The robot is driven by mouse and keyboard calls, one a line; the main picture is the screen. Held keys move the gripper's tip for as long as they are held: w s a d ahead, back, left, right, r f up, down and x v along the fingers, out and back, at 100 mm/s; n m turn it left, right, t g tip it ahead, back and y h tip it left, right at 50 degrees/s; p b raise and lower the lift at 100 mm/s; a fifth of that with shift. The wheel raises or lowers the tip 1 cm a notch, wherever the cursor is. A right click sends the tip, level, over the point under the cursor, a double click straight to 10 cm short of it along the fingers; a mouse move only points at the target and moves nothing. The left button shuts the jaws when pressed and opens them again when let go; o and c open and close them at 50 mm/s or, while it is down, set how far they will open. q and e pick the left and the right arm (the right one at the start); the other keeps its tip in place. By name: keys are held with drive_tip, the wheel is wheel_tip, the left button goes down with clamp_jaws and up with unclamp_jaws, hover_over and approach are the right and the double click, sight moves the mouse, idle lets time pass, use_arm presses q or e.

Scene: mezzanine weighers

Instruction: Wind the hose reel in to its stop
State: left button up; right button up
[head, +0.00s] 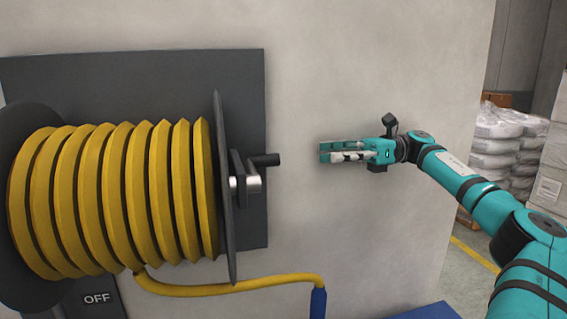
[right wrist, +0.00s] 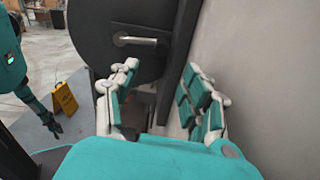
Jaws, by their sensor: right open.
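The hose reel (head: 115,200) is on the left in the head view, wound with several turns of yellow hose, with a dark flange at each end.
The pale wall (head: 370,60) is close beside my right gripper. Yellow hose runs below the reel to a blue end piece (head: 318,302). An OFF label (head: 97,298) is at lower left. A yellow floor sign (right wrist: 65,98) stands in the wrist view; stacked sacks (head: 495,135) are at right.

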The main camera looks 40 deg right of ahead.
sight(284, 158)
drive_tip(key=p+x, duration=0.4)
drive_tip(key=x, duration=0.7)
drive_tip(key=shift+w+f, duration=0.1)
clamp_jaws()
